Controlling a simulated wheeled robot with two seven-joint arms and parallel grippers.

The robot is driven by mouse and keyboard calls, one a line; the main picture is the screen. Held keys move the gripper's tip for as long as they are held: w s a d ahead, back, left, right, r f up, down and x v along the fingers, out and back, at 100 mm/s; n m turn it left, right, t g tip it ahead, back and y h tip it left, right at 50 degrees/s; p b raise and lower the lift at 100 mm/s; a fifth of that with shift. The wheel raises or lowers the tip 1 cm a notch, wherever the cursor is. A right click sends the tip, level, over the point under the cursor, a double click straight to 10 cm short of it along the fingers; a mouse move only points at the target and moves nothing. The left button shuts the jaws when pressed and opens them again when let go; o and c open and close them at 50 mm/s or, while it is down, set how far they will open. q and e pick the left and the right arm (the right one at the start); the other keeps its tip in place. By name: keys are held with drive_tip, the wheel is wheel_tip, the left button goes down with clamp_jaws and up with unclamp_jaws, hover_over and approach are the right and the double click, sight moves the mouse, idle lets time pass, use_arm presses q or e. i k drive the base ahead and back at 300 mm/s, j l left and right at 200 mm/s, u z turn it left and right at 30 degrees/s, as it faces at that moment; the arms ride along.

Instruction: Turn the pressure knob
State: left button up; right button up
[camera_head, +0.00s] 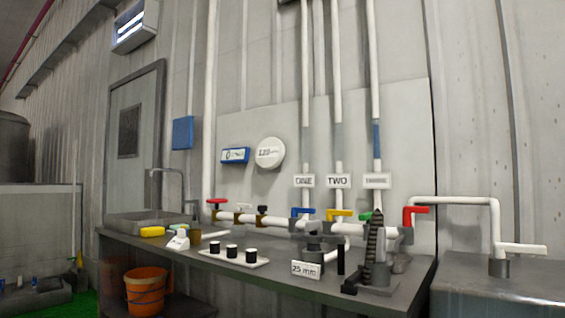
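No part is clearly marked as the pressure knob, so I cannot tell which one it is. Coloured valve handles sit along the white pipes above the bench: a red handle (217,201) at the left, a blue handle (302,212), a yellow handle (340,214), a small green handle (365,216) and a red angled handle (414,212) at the right. A round white gauge (270,153) and a blue-framed display (235,155) are on the wall panel; their readings are too small to be sure of. Neither of my grippers is in view.
The dark bench (225,262) holds a sink (150,222), a white tray (234,258) with black-topped pieces, a "25 mm" sign (306,269) and a dark ridged upright part (374,250). An orange bucket (146,291) stands below. A grey tank (500,285) is at right.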

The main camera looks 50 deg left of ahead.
sight(262, 210)
drive_tip(key=u, duration=1.8)
drive_tip(key=i+l+u, duration=0.1)
drive_tip(key=l, duration=0.15)
drive_tip(key=l+u, duration=0.1)
drive_tip(key=l, duration=0.15)
drive_tip(key=i, duration=0.05)
